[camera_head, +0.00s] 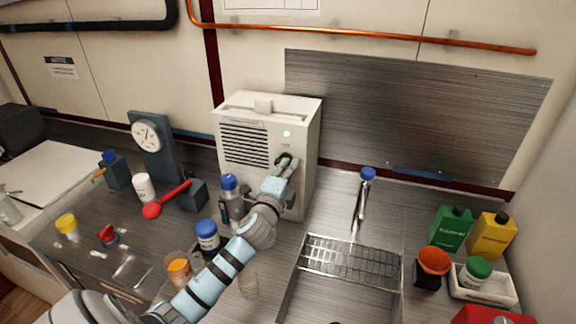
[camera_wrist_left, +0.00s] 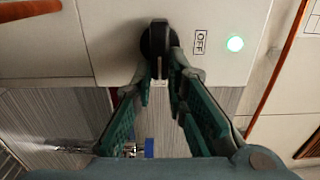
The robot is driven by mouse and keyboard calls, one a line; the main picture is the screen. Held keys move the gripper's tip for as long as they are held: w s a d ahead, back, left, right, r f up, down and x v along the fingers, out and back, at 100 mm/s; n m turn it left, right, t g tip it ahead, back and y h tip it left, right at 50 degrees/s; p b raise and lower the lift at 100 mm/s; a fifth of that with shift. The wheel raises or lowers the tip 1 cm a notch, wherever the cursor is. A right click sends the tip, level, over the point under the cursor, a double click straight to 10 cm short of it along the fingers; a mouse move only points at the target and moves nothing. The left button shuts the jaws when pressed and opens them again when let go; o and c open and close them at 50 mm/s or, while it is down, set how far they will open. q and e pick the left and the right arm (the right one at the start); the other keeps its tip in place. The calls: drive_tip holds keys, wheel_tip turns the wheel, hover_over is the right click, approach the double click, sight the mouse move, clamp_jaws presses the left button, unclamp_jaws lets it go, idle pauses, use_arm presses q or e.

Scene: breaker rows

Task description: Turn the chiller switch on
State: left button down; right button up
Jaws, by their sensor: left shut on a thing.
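The chiller is a white box (camera_head: 243,174) with a vent grille, standing on the metal counter against the wall. A green light (camera_head: 287,134) glows on its front; it also shows in the left wrist view (camera_wrist_left: 235,43). The switch is a dark round knob (camera_wrist_left: 157,27) with a raised grip, on the chiller's front. An OFF label (camera_wrist_left: 200,42) lies between the knob and the light. My left gripper (camera_head: 286,161) is at the chiller's front, its fingers (camera_wrist_left: 160,68) shut on the knob's grip. The fingers hide part of the knob. My right gripper is not in view.
Bottles with blue lids (camera_head: 207,236) and a grey block with a red lever (camera_head: 193,196) stand left of my left arm. A sink with a wire rack (camera_head: 350,262) and a tap (camera_head: 361,200) lie to the right. Green (camera_head: 452,228) and yellow (camera_head: 492,236) containers stand far right.

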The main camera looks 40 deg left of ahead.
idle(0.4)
use_arm(q)
drive_tip(key=c, duration=1.6)
unclamp_jaws()
drive_tip(key=v, duration=1.2)
drive_tip(key=shift+w, duration=0.15)
